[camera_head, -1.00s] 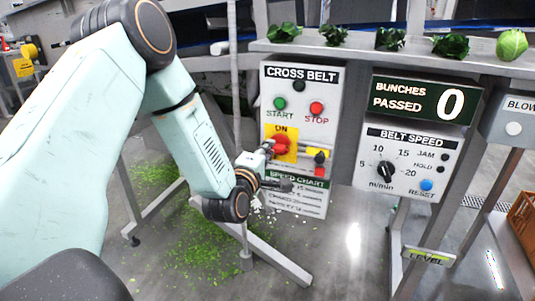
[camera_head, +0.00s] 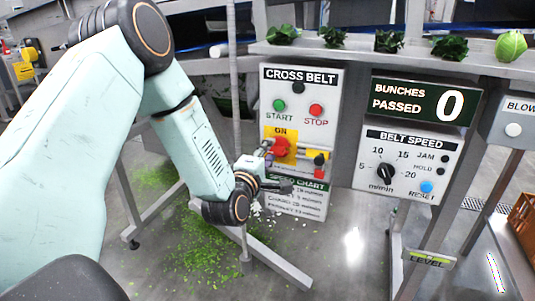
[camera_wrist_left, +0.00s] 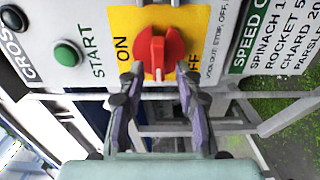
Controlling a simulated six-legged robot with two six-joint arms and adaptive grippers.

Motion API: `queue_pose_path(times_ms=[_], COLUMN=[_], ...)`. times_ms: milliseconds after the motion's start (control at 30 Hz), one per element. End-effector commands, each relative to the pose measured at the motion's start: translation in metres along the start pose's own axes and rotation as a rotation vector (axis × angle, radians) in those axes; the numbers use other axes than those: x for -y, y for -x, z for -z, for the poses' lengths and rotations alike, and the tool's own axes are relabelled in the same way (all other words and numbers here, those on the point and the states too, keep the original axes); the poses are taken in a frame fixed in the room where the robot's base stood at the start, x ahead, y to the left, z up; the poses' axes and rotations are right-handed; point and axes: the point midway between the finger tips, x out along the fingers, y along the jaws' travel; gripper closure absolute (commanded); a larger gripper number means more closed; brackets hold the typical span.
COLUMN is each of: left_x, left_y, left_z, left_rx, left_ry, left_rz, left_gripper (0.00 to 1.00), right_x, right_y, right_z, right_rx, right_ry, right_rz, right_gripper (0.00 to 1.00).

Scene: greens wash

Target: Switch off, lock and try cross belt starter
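The cross belt starter panel (camera_head: 334,95) is white, with a green START button (camera_head: 279,105), a red STOP button (camera_head: 316,110) and a red rotary switch (camera_head: 279,147) on a yellow plate. The switch also shows in the left wrist view (camera_wrist_left: 158,52), its grip bar lying between the words ON and OFF. My left gripper (camera_wrist_left: 157,85) is open, its two fingers apart just short of the switch, one toward each side. In the head view the left gripper (camera_head: 275,168) is just below the switch and partly covers the plate. My right gripper is out of view.
A yellow piece with a black part (camera_head: 319,158) and a red part sits right of the switch. The belt speed box (camera_head: 408,160) and bunches counter (camera_head: 424,99) hang to the right. A thin upright pole (camera_head: 235,90) stands left of the panel. Green scraps (camera_head: 200,245) litter the floor.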

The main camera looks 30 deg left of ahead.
Motion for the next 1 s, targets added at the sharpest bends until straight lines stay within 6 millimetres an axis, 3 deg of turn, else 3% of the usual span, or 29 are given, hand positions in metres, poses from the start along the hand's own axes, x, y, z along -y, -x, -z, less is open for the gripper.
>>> queue_pose_path(times_ms=[367,800,1000], left_x=[0.000,0.000,0.000], left_y=[0.009,0.093,0.115], left_z=[0.001,0.001,0.001], left_rx=[-0.004,-0.004,-0.002], left_ry=[0.002,0.006,0.002], left_rz=[0.000,0.001,0.000], left_gripper=[0.65,0.65,0.65], right_x=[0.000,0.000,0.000], right_y=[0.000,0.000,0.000], right_z=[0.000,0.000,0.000], right_rx=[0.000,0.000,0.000], right_ry=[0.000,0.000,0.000], right_rz=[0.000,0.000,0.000], right_gripper=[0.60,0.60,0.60])
